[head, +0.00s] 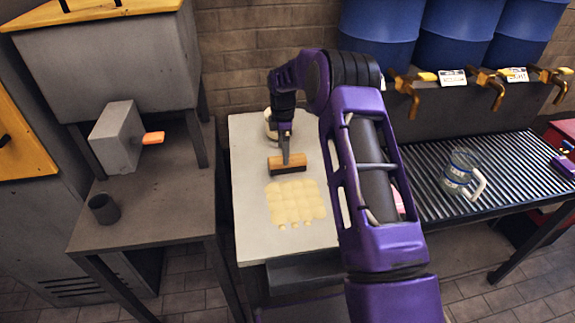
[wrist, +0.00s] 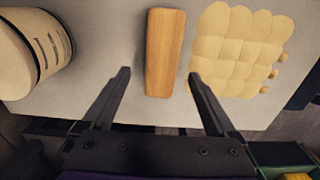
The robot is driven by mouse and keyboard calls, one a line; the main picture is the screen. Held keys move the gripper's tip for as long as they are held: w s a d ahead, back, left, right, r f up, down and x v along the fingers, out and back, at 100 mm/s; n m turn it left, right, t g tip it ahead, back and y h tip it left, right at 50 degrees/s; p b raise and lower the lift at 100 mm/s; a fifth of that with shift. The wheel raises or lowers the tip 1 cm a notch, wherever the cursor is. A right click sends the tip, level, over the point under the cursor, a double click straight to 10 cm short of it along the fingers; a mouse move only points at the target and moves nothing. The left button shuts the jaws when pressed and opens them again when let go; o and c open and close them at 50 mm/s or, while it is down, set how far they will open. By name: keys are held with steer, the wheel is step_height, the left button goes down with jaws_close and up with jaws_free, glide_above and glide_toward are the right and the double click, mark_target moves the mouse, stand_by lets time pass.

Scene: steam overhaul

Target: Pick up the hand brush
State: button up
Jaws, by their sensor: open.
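The hand brush (head: 288,164) has a wooden top and dark bristles below, and lies on the pale table (head: 250,215). In the wrist view the brush's wooden top (wrist: 165,52) stands between the two fingers, lengthwise along their direction. My gripper (head: 287,158) is above the brush in the head view and hides part of it. In the wrist view my gripper (wrist: 158,75) is open, with a finger on either side of the brush's near end and visible gaps between. It holds nothing.
A patch of pale dough-like squares (head: 296,202) lies in front of the brush. A pale round container (head: 270,125) stands behind it. A glass mug (head: 461,172) is on the ribbed rack (head: 430,200) at right. A dark cup (head: 104,209) stands on the left table.

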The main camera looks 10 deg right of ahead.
steer(key=shift+d+f, duration=0.25)
steer(key=shift+f, duration=1.25)
steer(key=shift+d+f, duration=0.2)
steer(key=shift+f, duration=1.3)
steer(key=shift+r, duration=0.1)
jaws_close()
